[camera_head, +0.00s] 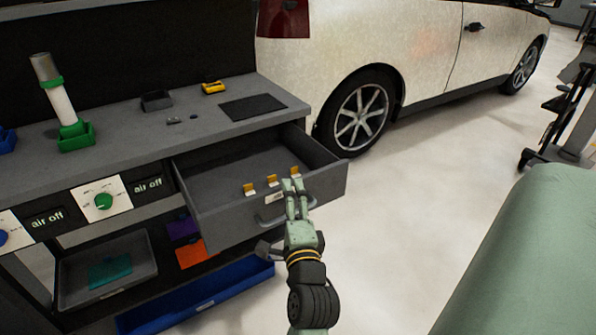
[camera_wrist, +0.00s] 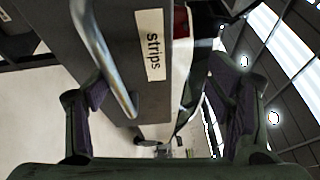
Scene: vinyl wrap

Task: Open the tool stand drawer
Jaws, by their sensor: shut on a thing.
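The grey tool stand drawer (camera_head: 228,218) is pulled well out of the stand, and its inside shows in the head view. Its curved grey handle (camera_head: 268,224) is on the front panel, partly hidden behind my gripper (camera_head: 292,190). The handle (camera_wrist: 106,62) also shows in the wrist view, beside a "strips" label (camera_wrist: 152,45). The exact contact is hard to see; in the wrist view the fingers stand apart at either side.
The stand's grey top (camera_head: 222,100) holds a green-based bottle (camera_head: 64,110) and a black pad (camera_head: 252,107). Small yellow-topped items (camera_head: 272,181) sit inside the drawer near its front. A blue tray (camera_head: 200,298) lies below.

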